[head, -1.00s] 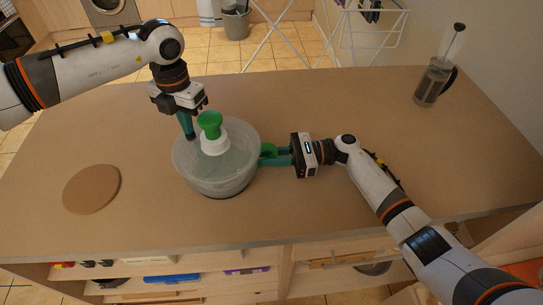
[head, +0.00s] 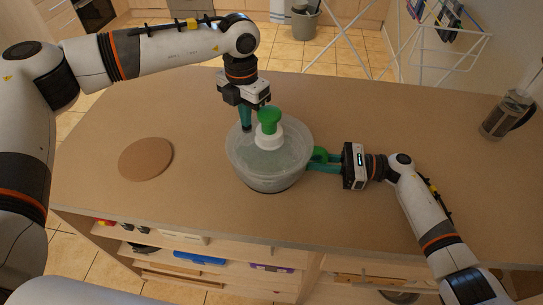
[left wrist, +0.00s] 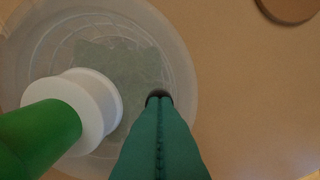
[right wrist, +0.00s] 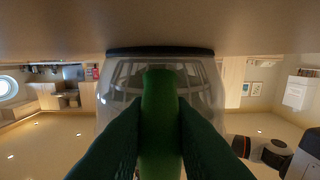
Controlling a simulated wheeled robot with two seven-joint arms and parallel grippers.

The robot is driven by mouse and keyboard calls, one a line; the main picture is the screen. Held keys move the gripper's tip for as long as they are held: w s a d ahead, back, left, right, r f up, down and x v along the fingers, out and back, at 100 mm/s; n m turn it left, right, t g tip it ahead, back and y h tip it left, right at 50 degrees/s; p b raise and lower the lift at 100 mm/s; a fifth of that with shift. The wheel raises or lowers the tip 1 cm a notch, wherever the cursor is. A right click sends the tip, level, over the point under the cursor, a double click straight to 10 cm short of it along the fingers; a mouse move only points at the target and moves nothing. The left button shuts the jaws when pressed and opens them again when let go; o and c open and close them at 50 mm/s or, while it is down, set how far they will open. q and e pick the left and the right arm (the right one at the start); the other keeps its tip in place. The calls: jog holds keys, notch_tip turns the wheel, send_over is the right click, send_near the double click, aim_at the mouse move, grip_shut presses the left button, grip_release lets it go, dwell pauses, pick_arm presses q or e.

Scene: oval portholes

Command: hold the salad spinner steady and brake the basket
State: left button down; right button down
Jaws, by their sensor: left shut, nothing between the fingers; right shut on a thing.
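The salad spinner (head: 268,172) stands upright on the table, a clear bowl and lid with a white hub and a green knob (head: 269,116) on top. A green side handle (head: 319,154) sticks out to the right. My right gripper (head: 314,166) is shut on that handle, which also shows between its fingers in the right wrist view (right wrist: 160,110). My left gripper (head: 246,127) is shut and empty, pointing down at the lid's far left part beside the knob. In the left wrist view its fingertips (left wrist: 160,100) meet a dark round spot on the lid. I cannot tell whether they touch it.
A round cork mat (head: 146,159) lies on the table (head: 200,210) left of the spinner. A French press (head: 507,115) stands at the far right. A drying rack (head: 430,40) is behind the table. The table between mat and spinner is clear.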

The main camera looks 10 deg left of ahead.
pick_arm(q)
jog(key=shift+r, duration=3)
pick_arm(e)
jog(key=c, duration=1.2)
grip_release()
